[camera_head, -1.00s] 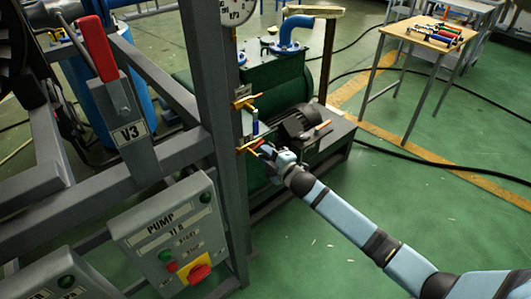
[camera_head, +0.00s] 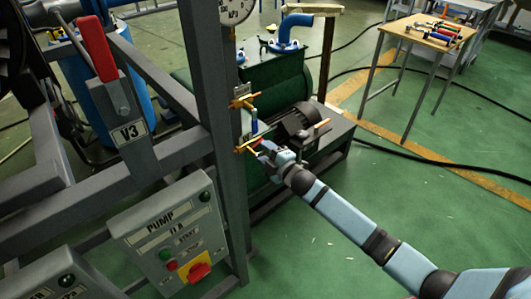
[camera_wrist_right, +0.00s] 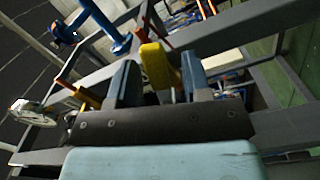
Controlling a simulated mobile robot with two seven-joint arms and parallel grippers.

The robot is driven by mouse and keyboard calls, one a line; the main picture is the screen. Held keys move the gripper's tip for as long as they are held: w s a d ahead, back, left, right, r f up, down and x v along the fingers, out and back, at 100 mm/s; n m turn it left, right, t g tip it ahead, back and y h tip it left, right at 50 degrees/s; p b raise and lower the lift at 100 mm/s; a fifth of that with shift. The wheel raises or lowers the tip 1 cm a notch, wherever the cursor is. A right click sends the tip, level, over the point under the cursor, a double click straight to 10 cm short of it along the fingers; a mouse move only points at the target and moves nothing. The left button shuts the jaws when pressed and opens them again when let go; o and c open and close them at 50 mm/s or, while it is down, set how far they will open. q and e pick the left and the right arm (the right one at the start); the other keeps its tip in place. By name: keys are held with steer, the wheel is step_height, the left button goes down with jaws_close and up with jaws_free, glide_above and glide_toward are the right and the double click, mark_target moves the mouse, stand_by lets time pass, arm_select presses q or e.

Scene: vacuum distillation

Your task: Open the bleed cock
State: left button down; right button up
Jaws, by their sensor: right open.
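A brass cock (camera_head: 245,147) sits on the grey upright post, below another brass fitting (camera_head: 243,101), with a small blue part between them. The frames do not label which one is the bleed cock. My right gripper (camera_head: 265,150) is at the lower cock, reaching in from the right. In the right wrist view, my right gripper (camera_wrist_right: 160,82) is open, with one finger on each side of a yellow handle (camera_wrist_right: 155,65). I cannot tell whether either finger touches it. My left gripper is not in view.
The grey frame post (camera_head: 212,120) stands left of my gripper. A dark motor (camera_head: 300,120) and green pump are close behind. The pump control box (camera_head: 185,205) hangs at lower left, and a red-handled lever (camera_head: 97,48) is above it.

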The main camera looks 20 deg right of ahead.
arm_select(q)
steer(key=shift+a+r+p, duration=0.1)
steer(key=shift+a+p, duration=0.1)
steer(key=shift+p, duration=0.8)
arm_select(e)
steer(key=v, duration=1.3)
steer(key=shift+s, duration=0.35)
steer(key=shift+d, duration=0.1)
